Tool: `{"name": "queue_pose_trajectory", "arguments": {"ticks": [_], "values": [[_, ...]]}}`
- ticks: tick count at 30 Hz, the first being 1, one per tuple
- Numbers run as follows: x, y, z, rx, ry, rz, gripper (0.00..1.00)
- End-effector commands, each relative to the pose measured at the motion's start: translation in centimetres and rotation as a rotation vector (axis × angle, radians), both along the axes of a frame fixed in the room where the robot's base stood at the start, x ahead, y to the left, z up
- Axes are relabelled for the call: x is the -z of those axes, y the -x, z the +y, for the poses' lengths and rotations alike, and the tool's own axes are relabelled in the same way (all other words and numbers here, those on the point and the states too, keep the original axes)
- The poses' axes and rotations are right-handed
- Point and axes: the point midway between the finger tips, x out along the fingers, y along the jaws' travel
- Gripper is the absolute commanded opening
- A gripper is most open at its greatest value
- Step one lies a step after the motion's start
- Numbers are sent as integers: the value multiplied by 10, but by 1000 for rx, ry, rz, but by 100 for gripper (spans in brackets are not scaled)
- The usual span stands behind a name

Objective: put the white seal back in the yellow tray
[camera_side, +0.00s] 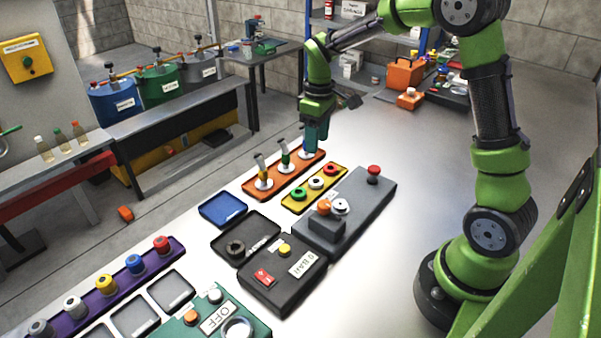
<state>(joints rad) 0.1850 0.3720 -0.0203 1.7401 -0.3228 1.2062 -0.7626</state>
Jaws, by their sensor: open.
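The yellow tray (292,208) lies on the pale worktop near the middle. It holds a green ring (299,194), a white ring (316,183) that looks like the white seal, and a red ring (330,170). A whitish round piece (340,206) also sits on the grey unit just right of the tray; I cannot tell whether it is a seal or a fitting. My gripper (316,148) is open and points down above the far end of the orange tray, behind the yellow tray. It partly hides an upright piece there.
The orange tray (253,193) holds upright pieces on white bases. The grey unit (365,205) carries an orange knob (324,206) and a red button (374,171). A blue tray (222,211) and dark boxes stand nearer. The worktop right of the unit is clear.

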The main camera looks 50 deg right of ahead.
Motion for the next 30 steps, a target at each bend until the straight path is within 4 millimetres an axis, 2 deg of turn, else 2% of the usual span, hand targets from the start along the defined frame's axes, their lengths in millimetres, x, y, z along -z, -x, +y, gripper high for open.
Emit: {"name": "queue_pose_trajectory", "arguments": {"ticks": [5, 9, 12, 15, 18, 22, 25, 30], "values": [[-36, 17, 19, 66, -14, -86, 51], [-76, 52, 50, 183, -60, -218, 51], [-98, 83, 70, 277, -113, -315, 51], [-111, 114, 88, 364, -177, -402, 51], [-117, 140, 101, 441, -243, -472, 51], [-117, 163, 112, 512, -312, -529, 51], [-116, 172, 115, 544, -342, -551, 51], [-115, 175, 117, 558, -355, -557, 51]]}}
